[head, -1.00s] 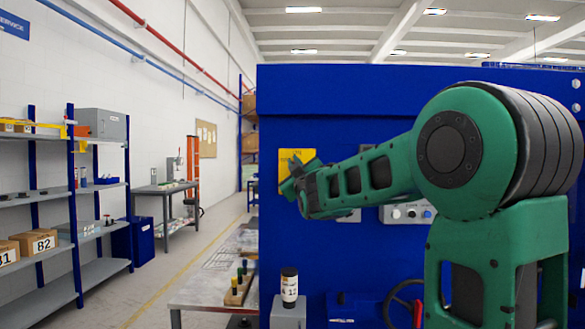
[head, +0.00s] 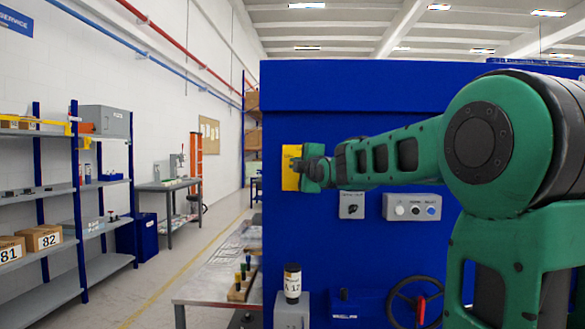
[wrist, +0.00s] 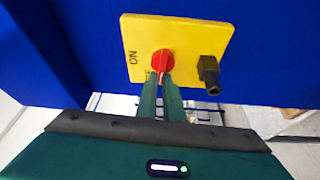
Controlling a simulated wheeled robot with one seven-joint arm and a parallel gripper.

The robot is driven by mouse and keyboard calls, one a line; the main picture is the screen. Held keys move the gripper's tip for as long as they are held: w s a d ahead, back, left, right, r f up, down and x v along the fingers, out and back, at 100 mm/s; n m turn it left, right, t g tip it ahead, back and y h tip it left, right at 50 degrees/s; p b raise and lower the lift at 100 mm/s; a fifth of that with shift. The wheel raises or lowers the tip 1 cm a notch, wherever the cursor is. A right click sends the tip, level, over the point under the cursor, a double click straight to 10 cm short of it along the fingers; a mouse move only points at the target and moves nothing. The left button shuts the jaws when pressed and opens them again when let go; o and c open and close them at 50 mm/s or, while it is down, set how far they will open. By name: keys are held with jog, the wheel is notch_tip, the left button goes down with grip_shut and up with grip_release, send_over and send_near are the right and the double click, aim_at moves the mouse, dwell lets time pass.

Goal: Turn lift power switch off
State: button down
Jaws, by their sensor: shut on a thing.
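The lift power switch is a red knob (wrist: 163,61) on a yellow plate (wrist: 135,35), which also shows in the head view (head: 290,170) on a blue wall. "ON" is lettered left of the knob in the wrist view; a second mark below the knob is mostly hidden by a finger. My gripper (wrist: 162,80) is shut on the red knob, its two green fingers close together at the knob's lower end. In the head view my gripper (head: 302,171) is at the plate and hides the knob.
A black fitting (wrist: 209,72) sticks out of the plate right of the knob. On the blue panel (head: 350,110) are a small grey switch box (head: 352,205), a grey button box (head: 412,207) and a handwheel (head: 414,297). A bench with a labelled bottle (head: 292,283) stands below left.

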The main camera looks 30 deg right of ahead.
jog(key=shift+s+d+f+n+g, duration=0.1)
jog(key=shift+d+f+n+g, duration=0.2)
jog(key=shift+d+f+n, duration=0.15)
jog(key=c, duration=1.9)
grip_release()
jog(key=shift+d, duration=0.1)
jog(key=shift+r, duration=0.2)
jog(key=shift+s+a, duration=0.25)
jog(key=v, duration=1)
